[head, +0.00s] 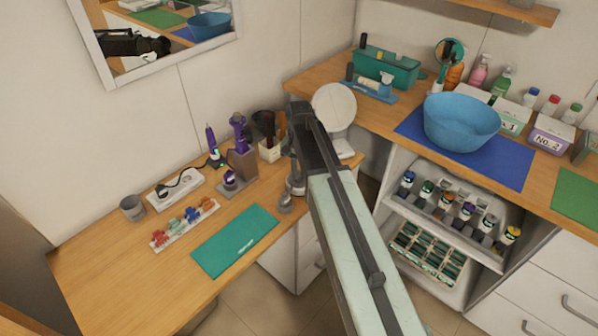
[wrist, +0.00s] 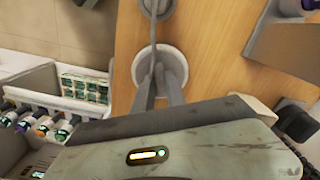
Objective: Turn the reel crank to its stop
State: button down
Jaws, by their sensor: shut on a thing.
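My gripper (wrist: 158,78) shows in the wrist view with its two dark grey fingers close together over a pale round part (wrist: 176,58) by the edge of the wooden desk. I take this part to be the reel. A thin grey bar, likely the crank (wrist: 154,28), runs from the fingertips toward the top of the picture. The fingers are shut on it, though the grip point is small and partly hidden. In the head view, my arm covers much of this spot, and a grey rounded part (head: 286,203) shows at the desk edge. The crank's stop cannot be made out.
A round white disc on a stand (head: 334,107) is close behind my arm. A purple tool in a holder (head: 241,165), a teal mat (head: 234,240) and a power strip (head: 175,188) are on the desk. A bottle cart (head: 445,235) stands right.

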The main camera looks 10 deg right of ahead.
aim_at(299, 174)
jog(key=shift+m, duration=2.2)
jog(key=c, duration=1.4)
grip_release()
jog(key=shift+o, duration=0.2)
notch_tip(299, 174, up, 8)
jog(key=p, duration=0.8)
jog(key=shift+f, duration=0.1)
